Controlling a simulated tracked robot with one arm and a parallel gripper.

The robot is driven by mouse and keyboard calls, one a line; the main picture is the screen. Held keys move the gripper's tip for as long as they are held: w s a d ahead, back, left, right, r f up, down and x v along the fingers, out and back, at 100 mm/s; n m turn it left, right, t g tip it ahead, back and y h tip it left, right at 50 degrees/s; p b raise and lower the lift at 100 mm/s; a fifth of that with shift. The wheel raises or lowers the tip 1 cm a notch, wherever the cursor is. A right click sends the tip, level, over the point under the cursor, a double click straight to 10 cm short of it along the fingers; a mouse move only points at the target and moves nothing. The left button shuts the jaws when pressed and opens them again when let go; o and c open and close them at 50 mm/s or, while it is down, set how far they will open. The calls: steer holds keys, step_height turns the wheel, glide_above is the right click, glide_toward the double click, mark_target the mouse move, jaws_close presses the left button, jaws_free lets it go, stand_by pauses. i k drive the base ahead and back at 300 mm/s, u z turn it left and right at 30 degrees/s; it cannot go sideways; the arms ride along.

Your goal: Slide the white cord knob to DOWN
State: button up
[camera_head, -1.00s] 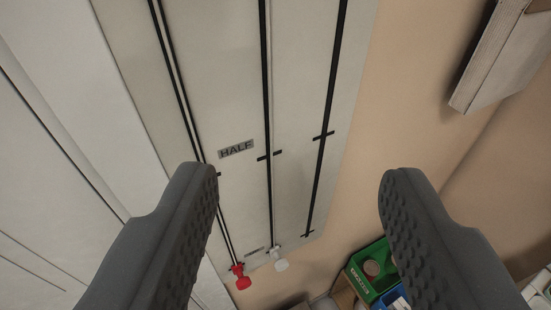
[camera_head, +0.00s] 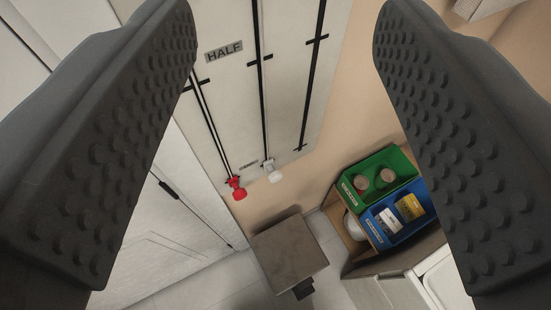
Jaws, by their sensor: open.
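The white cord knob (camera_head: 274,175) hangs at the lower end of the middle black track on a pale wall panel (camera_head: 235,108). A red knob (camera_head: 237,189) sits just left of it, at the lower end of the left track. A grey label reading HALF (camera_head: 224,52) is on the panel, above a small label near the knobs that is too small to read. My gripper (camera_head: 285,20) is open and empty, with its two dark studded fingers wide apart at the left and right. The knobs show between and beyond the fingers, touching neither.
A green bin (camera_head: 350,186) and a blue bin (camera_head: 377,236) holding containers stand at the lower right. A brown square-topped stand (camera_head: 289,250) is below the knobs. Pale floor (camera_head: 215,285) shows at the bottom. The right track carries no visible knob.

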mark_target(276, 176)
steer(key=z, duration=0.65)
steer(key=k, duration=1.2)
steer(key=u, duration=0.5)
steer(key=i, duration=1)
steer(key=z, duration=0.1)
